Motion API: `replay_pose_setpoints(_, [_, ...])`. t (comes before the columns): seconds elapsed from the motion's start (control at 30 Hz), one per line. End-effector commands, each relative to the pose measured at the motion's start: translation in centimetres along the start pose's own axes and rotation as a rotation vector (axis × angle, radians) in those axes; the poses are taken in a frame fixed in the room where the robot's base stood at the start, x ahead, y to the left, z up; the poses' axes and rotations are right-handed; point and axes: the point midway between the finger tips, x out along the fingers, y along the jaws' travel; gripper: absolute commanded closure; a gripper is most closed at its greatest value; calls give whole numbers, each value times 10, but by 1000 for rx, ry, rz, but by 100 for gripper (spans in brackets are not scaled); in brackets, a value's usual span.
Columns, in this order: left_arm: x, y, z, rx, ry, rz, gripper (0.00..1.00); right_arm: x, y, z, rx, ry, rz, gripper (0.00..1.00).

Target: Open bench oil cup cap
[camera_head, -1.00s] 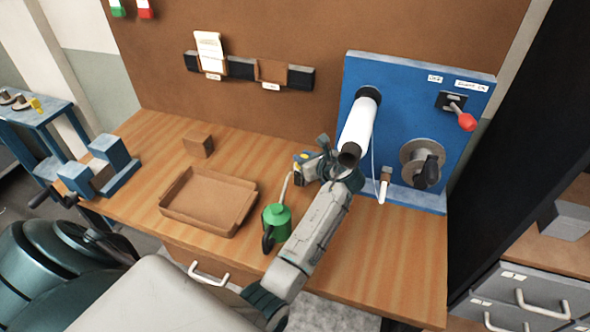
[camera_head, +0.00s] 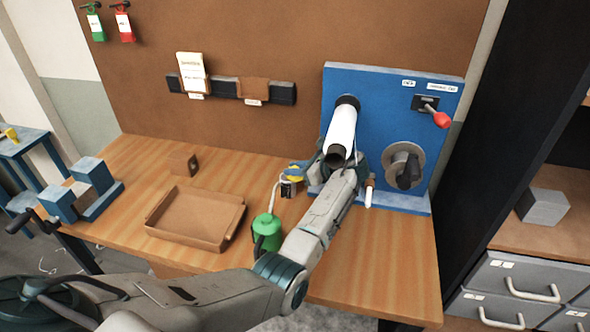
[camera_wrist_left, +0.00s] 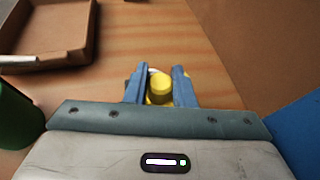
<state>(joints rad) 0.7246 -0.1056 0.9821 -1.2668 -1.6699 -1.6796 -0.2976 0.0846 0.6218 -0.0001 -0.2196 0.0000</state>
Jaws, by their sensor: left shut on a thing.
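The oil cup's round yellow cap (camera_wrist_left: 160,85) sits between the two blue fingertips of my left gripper (camera_wrist_left: 158,92) in the left wrist view. The gripper is shut on it. In the head view my left gripper (camera_head: 296,171) is low over the back of the bench, left of the blue panel, where yellow and blue show together. The cup body under the cap is mostly hidden; a small dark part (camera_head: 287,190) shows below the fingers. I cannot tell whether the cap is apart from the cup. My right gripper is not in view.
A green oil can (camera_head: 267,232) stands close in front of the gripper. An empty brown tray (camera_head: 152,219) lies left of it. The blue panel (camera_head: 390,125) with a white roll (camera_head: 341,127) rises to the right. The bench's right front (camera_head: 385,265) is clear.

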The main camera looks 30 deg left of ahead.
Motion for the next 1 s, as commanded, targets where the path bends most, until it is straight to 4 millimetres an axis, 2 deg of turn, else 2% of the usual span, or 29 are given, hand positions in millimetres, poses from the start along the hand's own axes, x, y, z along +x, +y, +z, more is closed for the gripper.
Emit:
replay_pose_setpoints(0.37, [1,0,-1,1,1,4,100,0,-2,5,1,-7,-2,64])
replay_pose_setpoints(0.4, [1,0,-1,1,1,4,70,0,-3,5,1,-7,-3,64])
replay_pose_setpoints(0.47, [1,0,-1,1,0,3,58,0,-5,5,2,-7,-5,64])
replay_pose_setpoints(0.5, [1,0,-1,1,0,3,55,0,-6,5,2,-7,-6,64])
replay_pose_setpoints(0.8, [-2,0,-1,-1,1,1,55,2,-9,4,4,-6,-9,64])
replay_pose_setpoints(1.0, [-30,-1,-4,-1,3,0,55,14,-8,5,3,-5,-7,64])
